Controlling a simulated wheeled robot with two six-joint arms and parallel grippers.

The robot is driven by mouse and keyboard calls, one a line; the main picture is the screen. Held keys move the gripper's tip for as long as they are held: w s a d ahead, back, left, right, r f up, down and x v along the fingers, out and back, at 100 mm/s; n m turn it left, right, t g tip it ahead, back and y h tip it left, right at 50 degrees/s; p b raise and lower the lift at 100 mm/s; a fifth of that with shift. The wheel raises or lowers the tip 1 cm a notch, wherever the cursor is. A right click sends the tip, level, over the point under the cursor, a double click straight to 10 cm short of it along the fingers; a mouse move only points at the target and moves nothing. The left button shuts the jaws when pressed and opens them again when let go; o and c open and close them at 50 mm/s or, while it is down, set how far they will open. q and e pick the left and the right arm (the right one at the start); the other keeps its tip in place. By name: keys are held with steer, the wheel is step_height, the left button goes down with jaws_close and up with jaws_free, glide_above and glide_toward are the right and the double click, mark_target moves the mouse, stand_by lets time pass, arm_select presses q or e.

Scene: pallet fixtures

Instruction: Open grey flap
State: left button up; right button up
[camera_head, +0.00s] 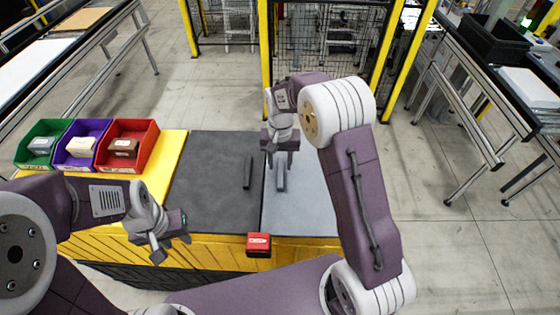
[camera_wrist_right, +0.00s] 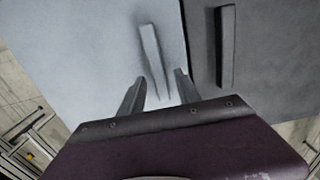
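The light grey flap (camera_head: 308,205) lies flat and closed at the right of the fixture top. Its raised bar handle (camera_head: 281,181) runs front to back near its left side. My right gripper (camera_head: 281,164) is over the far end of this handle, pointing down. In the right wrist view its fingers (camera_wrist_right: 158,85) are apart, one on each side of the handle (camera_wrist_right: 151,48); contact cannot be told. My left gripper (camera_head: 170,247) is open and empty, in front of the fixture at the left.
A dark grey flap (camera_head: 205,190) with its own handle (camera_head: 248,173) lies closed beside the grey one. Green (camera_head: 23,153), purple (camera_head: 65,160) and red (camera_head: 145,146) bins stand at the left. A small red box (camera_head: 258,244) sits at the front edge.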

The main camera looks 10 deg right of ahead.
steer(key=shift+f, duration=0.5)
steer(key=shift+s, duration=0.45)
steer(key=shift+w, duration=0.1)
steer(key=c, duration=0.9)
jaws_close()
steer(key=shift+w+r, duration=0.1)
steer(key=shift+r, duration=0.1)
